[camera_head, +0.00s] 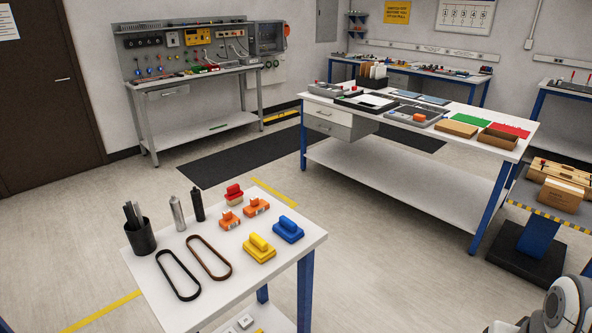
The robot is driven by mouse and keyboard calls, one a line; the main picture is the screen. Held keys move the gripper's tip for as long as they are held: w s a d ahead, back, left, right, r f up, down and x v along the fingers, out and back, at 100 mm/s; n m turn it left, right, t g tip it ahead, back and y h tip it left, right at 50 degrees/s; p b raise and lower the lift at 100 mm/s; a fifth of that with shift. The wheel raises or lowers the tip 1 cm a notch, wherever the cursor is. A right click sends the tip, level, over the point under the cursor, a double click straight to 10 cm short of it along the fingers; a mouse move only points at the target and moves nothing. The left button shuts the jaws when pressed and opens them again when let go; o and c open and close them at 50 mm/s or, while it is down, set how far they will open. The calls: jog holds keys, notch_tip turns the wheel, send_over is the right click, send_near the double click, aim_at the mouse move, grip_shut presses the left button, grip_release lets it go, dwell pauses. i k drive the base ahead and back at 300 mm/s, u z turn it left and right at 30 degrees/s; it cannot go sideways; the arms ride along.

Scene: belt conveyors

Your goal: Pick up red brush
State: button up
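A red brush-like piece (234,191) with a raised grip and a paler base sits at the far edge of the small white table (215,305), behind two orange pieces. A yellow piece (260,249) and a blue piece (288,230) of similar block shape lie nearer the right edge. The orange pieces (230,221) stand close in front of the red one. My gripper is not in view; only a grey and white part of my arm shows at the lower right corner.
Two dark belt loops (208,259), a black cup (141,236) of dark rods and two upright cylinders (177,213) occupy the table's left side. A long workbench (400,185) stands behind at right. Open floor lies between the tables. A yellow-black striped edge (550,215) is at right.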

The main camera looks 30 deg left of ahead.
aim_at(234, 196)
jog(key=u, duration=0.75)
jog(key=i, duration=1.2)
jog(key=u, duration=1.05)
jog(key=i, duration=0.35)
jog(key=u, duration=0.05)
jog(key=k, duration=0.7)
jog(key=u, duration=0.2)
jog(key=i, duration=0.7)
jog(key=z, duration=0.05)
